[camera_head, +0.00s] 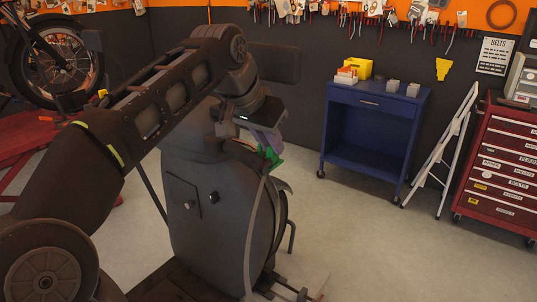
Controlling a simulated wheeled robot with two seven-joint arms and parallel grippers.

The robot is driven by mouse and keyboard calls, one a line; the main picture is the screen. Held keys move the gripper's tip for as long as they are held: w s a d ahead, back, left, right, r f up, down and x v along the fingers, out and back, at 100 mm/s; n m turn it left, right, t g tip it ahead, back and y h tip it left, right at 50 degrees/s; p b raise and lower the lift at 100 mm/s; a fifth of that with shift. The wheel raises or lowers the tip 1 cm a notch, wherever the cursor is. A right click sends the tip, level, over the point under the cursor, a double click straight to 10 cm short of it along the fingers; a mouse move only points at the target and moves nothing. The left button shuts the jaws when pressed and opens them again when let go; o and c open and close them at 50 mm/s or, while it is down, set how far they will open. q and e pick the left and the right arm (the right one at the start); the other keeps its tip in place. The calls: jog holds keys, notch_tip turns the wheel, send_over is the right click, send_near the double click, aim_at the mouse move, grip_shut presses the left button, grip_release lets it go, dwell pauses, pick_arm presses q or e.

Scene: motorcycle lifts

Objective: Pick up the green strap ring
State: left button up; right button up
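My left arm comes in from the left and reaches over a grey machine. My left gripper (262,140) is at its end, small and dark with purplish parts, above the machine's right side. A small green piece (271,156), which looks like the green strap ring, shows right at the gripper's tip. It overlaps the gripper in the picture, and I cannot tell whether the fingers are around it or only beside it. The finger gap is too small to make out. My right gripper is not in view.
The grey machine (215,215) stands close in front. A blue cart (368,140) carries a yellow bin (358,68) and small boxes. A white stepladder (440,150) and red tool cabinet (502,165) stand at right. A motorcycle wheel (62,62) is upper left. Floor at lower right is clear.

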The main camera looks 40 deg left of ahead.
pick_arm(q)
grip_shut()
jog(key=shift+r, duration=0.1)
dwell(0.3)
jog(key=shift+r, duration=0.75)
notch_tip(320, 180, up, 6)
jog(key=p, duration=0.4)
jog(key=shift+r, duration=0.1)
jog(key=s+p, duration=0.3)
jog(key=s, duration=1.5)
jog(key=shift+d+f, duration=0.2)
jog(key=shift+f, duration=0.25)
